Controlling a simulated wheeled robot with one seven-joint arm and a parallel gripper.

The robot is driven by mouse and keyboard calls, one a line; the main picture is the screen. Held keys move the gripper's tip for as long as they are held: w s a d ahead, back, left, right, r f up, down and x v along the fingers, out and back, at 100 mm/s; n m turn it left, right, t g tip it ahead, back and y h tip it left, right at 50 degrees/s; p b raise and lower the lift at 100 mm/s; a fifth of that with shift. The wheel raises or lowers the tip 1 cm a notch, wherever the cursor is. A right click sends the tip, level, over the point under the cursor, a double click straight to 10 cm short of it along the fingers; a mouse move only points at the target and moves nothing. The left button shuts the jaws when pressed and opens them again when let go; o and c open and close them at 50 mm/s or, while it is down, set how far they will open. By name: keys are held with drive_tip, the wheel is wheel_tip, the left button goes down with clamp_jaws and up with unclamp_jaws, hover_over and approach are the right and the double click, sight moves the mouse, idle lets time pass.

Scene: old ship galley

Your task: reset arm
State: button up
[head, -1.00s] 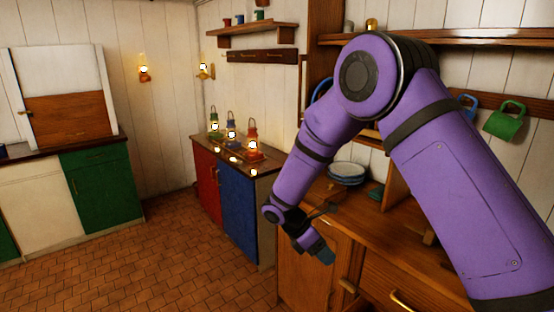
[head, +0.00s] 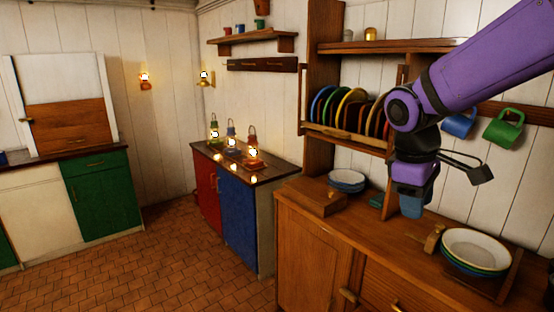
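My gripper (head: 412,206) points down at the end of my purple arm (head: 480,60), on the right of the head view. It hangs above the wooden counter, in front of the plate rack.
Coloured plates stand in a rack (head: 340,134). A blue mug (head: 459,124) and a green mug (head: 503,128) hang behind my arm. Lit lanterns (head: 253,150) stand further left. The floor at left is clear.

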drive_tip(key=s+d+r+m+t+y, duration=0.1)
drive_tip(key=s+m, duration=0.2)
drive_tip(key=s, duration=0.2)
drive_tip(key=s+d+r+m+t, duration=0.2)
drive_tip(key=s, duration=0.3)
drive_tip(key=s+d+r+m+t+y, duration=0.1)
drive_tip(key=s+r+m+t, duration=0.1)
drive_tip(key=s, duration=0.4)
drive_tip(key=shift+d+r+m+y, duration=0.25)
drive_tip(key=shift+d+m+y, duration=0.05)
drive_tip(key=shift+m, duration=0.5)
